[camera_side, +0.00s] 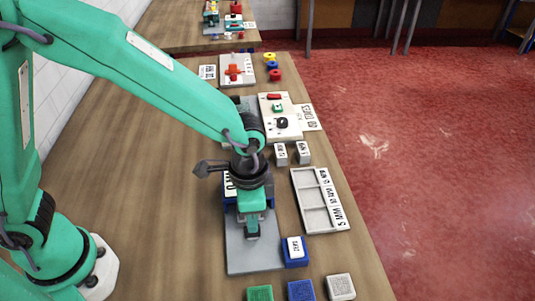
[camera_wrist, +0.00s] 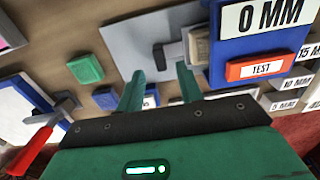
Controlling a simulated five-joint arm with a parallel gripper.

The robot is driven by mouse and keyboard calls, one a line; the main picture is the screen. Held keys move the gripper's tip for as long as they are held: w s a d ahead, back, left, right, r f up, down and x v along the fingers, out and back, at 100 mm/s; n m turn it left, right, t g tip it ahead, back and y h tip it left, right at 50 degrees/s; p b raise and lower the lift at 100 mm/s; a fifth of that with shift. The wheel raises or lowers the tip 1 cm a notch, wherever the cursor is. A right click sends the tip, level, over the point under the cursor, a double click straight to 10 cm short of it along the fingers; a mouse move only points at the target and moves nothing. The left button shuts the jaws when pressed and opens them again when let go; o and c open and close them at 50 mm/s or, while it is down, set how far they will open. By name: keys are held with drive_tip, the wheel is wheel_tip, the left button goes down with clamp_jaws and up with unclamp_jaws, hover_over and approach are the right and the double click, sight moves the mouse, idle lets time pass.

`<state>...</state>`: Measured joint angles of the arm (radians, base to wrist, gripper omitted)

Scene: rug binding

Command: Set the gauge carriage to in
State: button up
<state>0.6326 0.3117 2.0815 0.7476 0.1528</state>
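A grey plate (camera_side: 248,262) lies on the table below my gripper (camera_side: 252,232); it also shows in the wrist view (camera_wrist: 130,40). On it stands a blue housing (camera_wrist: 228,60) with a "0 MM" sign (camera_wrist: 265,15) and a red "TEST" label (camera_wrist: 262,67). A dark clamp-like part (camera_wrist: 172,54) and a beige block (camera_wrist: 199,46) sit beside the housing; I cannot tell which part is the gauge carriage. In the wrist view my gripper (camera_wrist: 160,80) has its two green fingers apart, with nothing between them. My arm hides part of the housing in the side view.
A sectioned grey tray (camera_side: 312,217) with MM labels lies right of the plate. A labelled blue block (camera_side: 295,250) stands near the plate's front corner. Green (camera_side: 260,293), blue (camera_side: 301,290) and grey (camera_side: 340,287) blocks stand in front. The table's left side is clear.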

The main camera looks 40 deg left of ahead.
drive_tip(key=shift+f, duration=2.2)
clamp_jaws()
